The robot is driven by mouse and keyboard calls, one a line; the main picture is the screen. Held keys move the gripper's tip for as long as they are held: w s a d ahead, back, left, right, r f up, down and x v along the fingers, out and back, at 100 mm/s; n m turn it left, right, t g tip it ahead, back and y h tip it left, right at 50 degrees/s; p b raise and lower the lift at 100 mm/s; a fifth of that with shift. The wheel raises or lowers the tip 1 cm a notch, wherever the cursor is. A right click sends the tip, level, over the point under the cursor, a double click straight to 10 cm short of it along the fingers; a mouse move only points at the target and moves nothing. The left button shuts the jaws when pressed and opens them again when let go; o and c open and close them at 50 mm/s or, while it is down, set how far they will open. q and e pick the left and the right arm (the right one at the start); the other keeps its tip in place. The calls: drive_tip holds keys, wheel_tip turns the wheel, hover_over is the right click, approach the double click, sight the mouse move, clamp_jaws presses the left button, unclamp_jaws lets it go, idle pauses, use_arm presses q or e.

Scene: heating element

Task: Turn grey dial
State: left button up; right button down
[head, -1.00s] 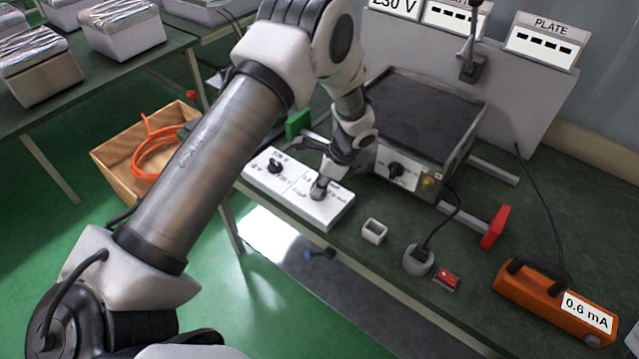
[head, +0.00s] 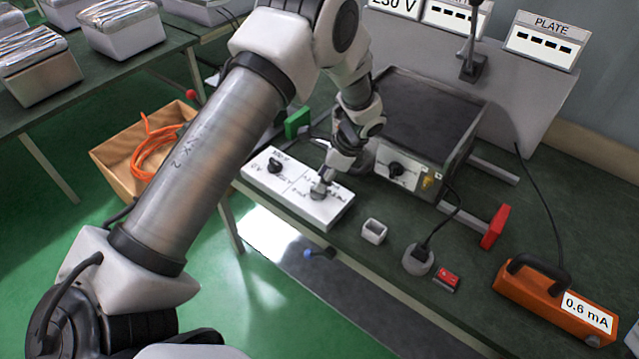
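A white control box (head: 295,205) lies along the front of the bench. A black knob (head: 275,166) is on its left half. A small grey dial (head: 318,192) is on its right half, mostly covered by my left gripper (head: 324,180). The gripper points down at the dial, with its fingertips at or just above it. Whether they touch or grip the dial is too small to tell. My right gripper is not in view.
Behind the box stands a dark-topped heating plate (head: 420,110) with its own black dial (head: 396,170). To the right are a small white holder (head: 374,231), a round socket (head: 418,260), a red switch (head: 446,279) and an orange meter (head: 550,300) reading 0.6 mA.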

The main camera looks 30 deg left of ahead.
use_arm(q)
drive_tip(key=v, duration=0.8)
drive_tip(key=shift+d+r, duration=0.2)
drive_tip(key=shift+r, duration=0.15)
